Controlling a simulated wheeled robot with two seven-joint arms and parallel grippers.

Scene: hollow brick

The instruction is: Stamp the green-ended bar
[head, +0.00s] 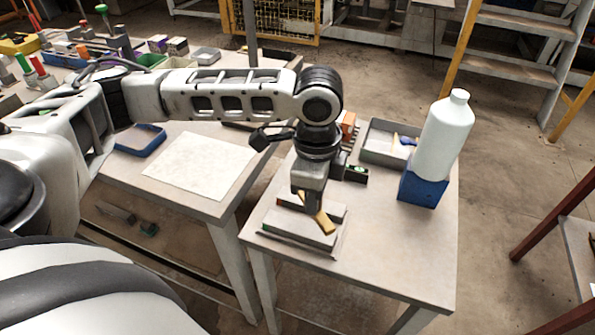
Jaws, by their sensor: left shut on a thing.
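My left gripper (311,203) is over the near left part of the right-hand table, pointing down. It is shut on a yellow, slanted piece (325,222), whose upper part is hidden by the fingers. Under it lie grey bars (290,231) on a thin flat plate (283,242). The piece overlaps the bars in the picture; I cannot tell whether it touches them. A dark block with a green face (357,172) stands just behind the gripper. My right gripper is not in view.
A white bottle (443,135) stands on a blue block (422,188) at the right. Behind are a grey tray (385,150) with small items and an orange block (347,125). The left table holds a pale sheet (200,166) and a blue tray (140,139). The right table's front right is clear.

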